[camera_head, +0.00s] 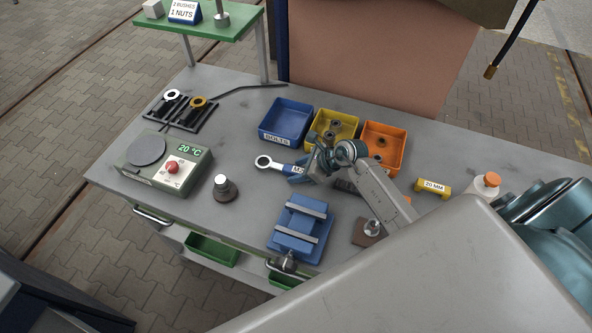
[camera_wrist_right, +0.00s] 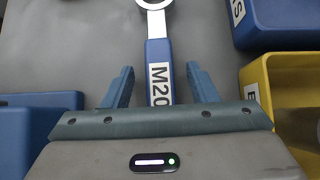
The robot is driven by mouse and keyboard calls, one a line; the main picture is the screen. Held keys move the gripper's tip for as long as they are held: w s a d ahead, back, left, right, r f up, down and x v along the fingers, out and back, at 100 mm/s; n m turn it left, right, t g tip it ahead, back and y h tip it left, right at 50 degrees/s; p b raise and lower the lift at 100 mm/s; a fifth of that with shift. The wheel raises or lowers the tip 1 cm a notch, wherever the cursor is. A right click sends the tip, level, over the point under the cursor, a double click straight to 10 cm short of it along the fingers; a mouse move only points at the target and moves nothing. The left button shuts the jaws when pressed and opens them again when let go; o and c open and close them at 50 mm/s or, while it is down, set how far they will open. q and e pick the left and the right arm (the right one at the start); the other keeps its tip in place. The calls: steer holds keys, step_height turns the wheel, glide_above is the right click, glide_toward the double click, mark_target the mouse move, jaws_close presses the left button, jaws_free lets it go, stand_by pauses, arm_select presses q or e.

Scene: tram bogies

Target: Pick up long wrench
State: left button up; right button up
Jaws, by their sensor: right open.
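A wrench with a silver ring end (camera_head: 264,162) and a blue handle marked "M2…" lies on the grey bench, left of my right gripper (camera_head: 304,171). In the right wrist view the wrench (camera_wrist_right: 158,60) runs up the middle, its blue handle labelled "M20". My right gripper (camera_wrist_right: 160,85) is open, with one blue finger on each side of the handle. Gaps show between fingers and handle. The far end of the handle is hidden by the gripper. My left gripper is not in view.
Blue (camera_head: 287,121), yellow (camera_head: 347,121) and orange (camera_head: 401,144) bins stand behind the wrench. A blue vise (camera_head: 301,228) is in front. A black rack (camera_head: 180,111) with ring-ended tools and a green scale (camera_head: 166,165) stand left.

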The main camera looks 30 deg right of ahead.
jaws_close()
